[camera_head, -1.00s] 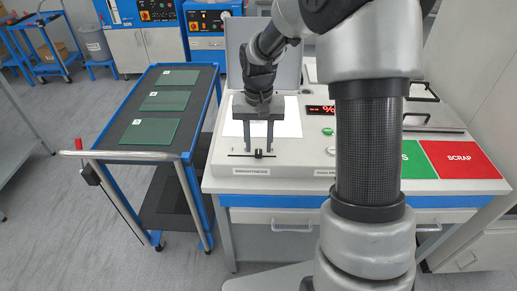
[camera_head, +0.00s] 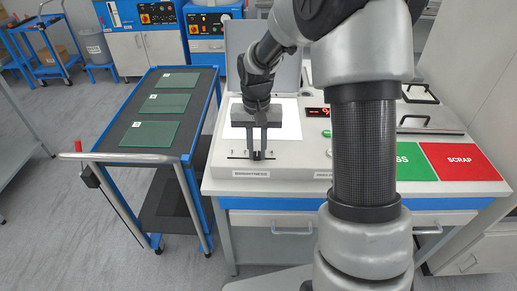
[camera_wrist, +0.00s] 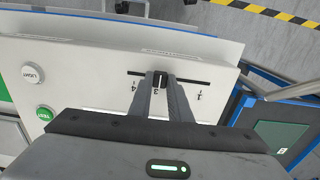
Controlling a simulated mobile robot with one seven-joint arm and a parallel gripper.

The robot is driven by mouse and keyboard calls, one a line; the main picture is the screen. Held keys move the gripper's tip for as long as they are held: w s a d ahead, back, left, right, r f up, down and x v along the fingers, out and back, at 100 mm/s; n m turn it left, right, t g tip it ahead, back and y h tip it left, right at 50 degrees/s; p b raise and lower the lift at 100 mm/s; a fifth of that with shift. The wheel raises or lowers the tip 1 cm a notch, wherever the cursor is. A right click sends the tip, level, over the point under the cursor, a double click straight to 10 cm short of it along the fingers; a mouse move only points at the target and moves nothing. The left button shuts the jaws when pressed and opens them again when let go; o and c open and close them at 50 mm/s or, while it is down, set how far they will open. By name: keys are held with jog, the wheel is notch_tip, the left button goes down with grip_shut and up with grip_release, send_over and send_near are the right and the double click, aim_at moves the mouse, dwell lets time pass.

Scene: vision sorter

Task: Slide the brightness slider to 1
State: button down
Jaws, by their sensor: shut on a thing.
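The brightness slider's dark slot (camera_wrist: 190,80) runs across the console's front edge, with marks 4, 3 and 1 legible in the wrist view; the fingers cover the spot between 3 and 1. Its small black knob (camera_wrist: 158,76) stands near the 3 mark. My gripper (camera_wrist: 162,80) points down and is shut on the knob. In the head view my gripper (camera_head: 257,157) is over the slot, above the BRIGHTNESS label (camera_head: 251,173). The 1 end lies towards the trolley, to the left in the head view.
A lit white panel (camera_head: 289,122) lies behind my gripper. A green button (camera_wrist: 44,113) and a white button (camera_wrist: 31,73) sit beside the slider. The trolley (camera_head: 187,110) with green boards stands left of the console. Green and red SCRAP (camera_head: 459,160) areas lie right.

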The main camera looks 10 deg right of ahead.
aim_at(230, 158)
jog(key=a, duration=0.2)
jog(key=w+a, duration=0.1)
jog(key=a, duration=0.2)
jog(key=w+a, duration=0.1)
jog(key=a, duration=0.2)
jog(key=shift+w, duration=0.1)
jog(key=c, duration=1.6)
grip_release()
jog(key=shift+c, duration=0.2)
jog(key=shift+r, duration=0.15)
notch_tip(230, 158, up, 17)
jog(key=p, duration=0.3)
jog(key=shift+r, duration=0.15)
